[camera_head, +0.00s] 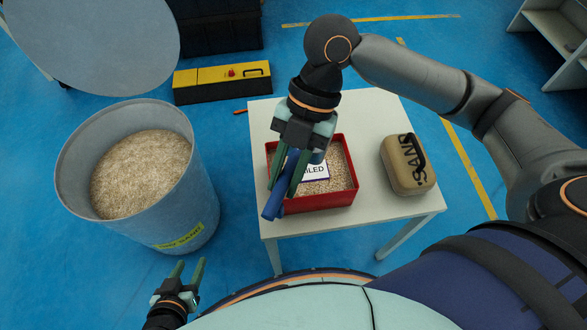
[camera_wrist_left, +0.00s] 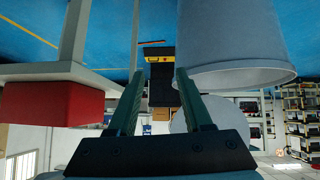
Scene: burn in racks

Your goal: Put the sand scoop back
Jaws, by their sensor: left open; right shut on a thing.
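A blue tool (camera_head: 272,207), seemingly the sand scoop, is held in my right gripper (camera_head: 286,187) above the red tray (camera_head: 325,202). My fingers hide part of it, so I cannot tell its full shape or whether it touches the tray. The tray holds sand and a white label, and stands on a white table (camera_head: 385,214). A grey bin (camera_head: 190,205) full of sand (camera_head: 140,172) stands on the floor to the left. My left gripper (camera_head: 188,268) is open and empty, low in front of the bin. Its fingers also show in the left wrist view (camera_wrist_left: 158,100).
A tan block marked SAND (camera_head: 407,170) lies on the table right of the tray. A yellow-and-black toolbox (camera_head: 222,82) and a round grey surface (camera_head: 95,45) are behind. Blue floor separates the bin and table.

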